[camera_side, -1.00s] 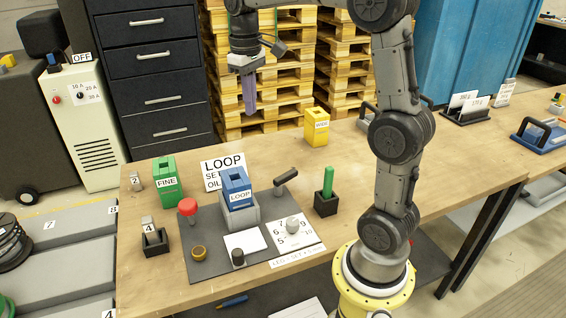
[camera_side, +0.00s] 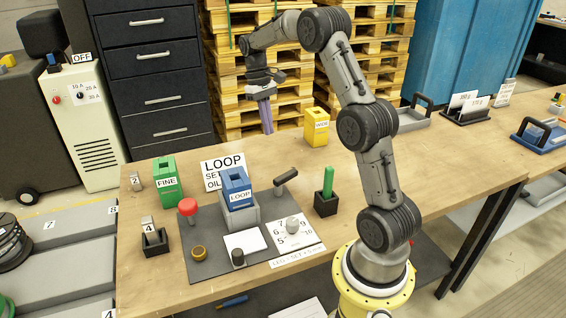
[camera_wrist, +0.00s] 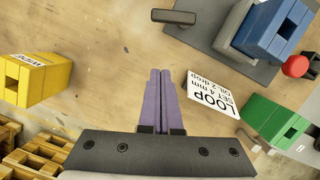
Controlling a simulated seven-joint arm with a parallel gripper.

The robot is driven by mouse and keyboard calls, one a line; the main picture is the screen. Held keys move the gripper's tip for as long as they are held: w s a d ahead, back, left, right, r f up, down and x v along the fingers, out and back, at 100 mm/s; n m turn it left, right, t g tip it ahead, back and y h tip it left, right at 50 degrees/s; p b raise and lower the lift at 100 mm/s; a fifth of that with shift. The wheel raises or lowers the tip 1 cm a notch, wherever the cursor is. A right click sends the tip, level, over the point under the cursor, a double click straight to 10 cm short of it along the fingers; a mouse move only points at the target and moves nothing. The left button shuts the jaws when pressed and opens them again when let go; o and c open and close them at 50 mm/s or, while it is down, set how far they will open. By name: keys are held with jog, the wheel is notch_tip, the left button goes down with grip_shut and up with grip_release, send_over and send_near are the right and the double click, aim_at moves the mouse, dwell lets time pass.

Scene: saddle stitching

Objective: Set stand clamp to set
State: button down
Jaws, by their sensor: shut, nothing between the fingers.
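The stand is a grey plate (camera_side: 205,258) on the bench, carrying a grey holder with the blue LOOP block (camera_side: 237,188) in it. A dark-handled lever (camera_side: 286,176), which may be the clamp, stands at the plate's back right edge; its handle also shows at the top of the wrist view (camera_wrist: 174,16). A white dial card with a pale knob (camera_side: 293,225) lies at the plate's right. My gripper (camera_side: 268,131) has purple fingers pointing down, shut and empty, above the bench's back edge, behind the lever and apart from it. The fingers (camera_wrist: 159,75) are together in the wrist view.
A yellow block (camera_side: 316,126) stands at the back, right of my gripper. A green FINE block (camera_side: 166,181), a LOOP card (camera_side: 213,168), a red knob (camera_side: 188,207) and a green stick in a black holder (camera_side: 327,186) stand around the plate. Bare bench lies behind the lever.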

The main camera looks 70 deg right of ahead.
aim_at(286, 178)
jog(key=x, duration=0.9)
jog(key=shift+a+f, duration=0.1)
jog(key=s, duration=0.1)
jog(key=s+a, duration=0.1)
jog(key=shift+s+f, duration=0.3)
jog(key=shift+f, duration=0.1)
jog(key=shift+s+a, duration=0.35)
jog(key=shift+s, duration=0.25)
